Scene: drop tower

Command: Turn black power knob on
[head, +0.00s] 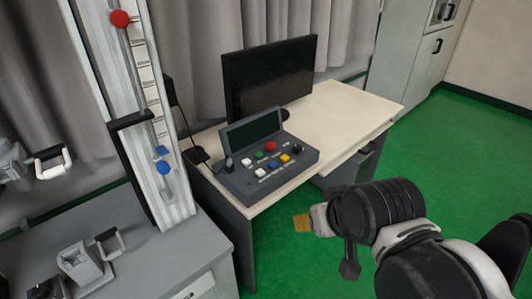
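A grey control box (262,178) with a raised dark screen (254,130) stands on the desk. Its sloped panel carries red, green, blue, yellow and white buttons.
A black monitor (270,80) stands behind the box on the pale desk (345,112). A tall drop tower (128,100) with red and blue balls rises at the left, beside a grey bench (150,258). Green floor (460,150) is open at the right.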

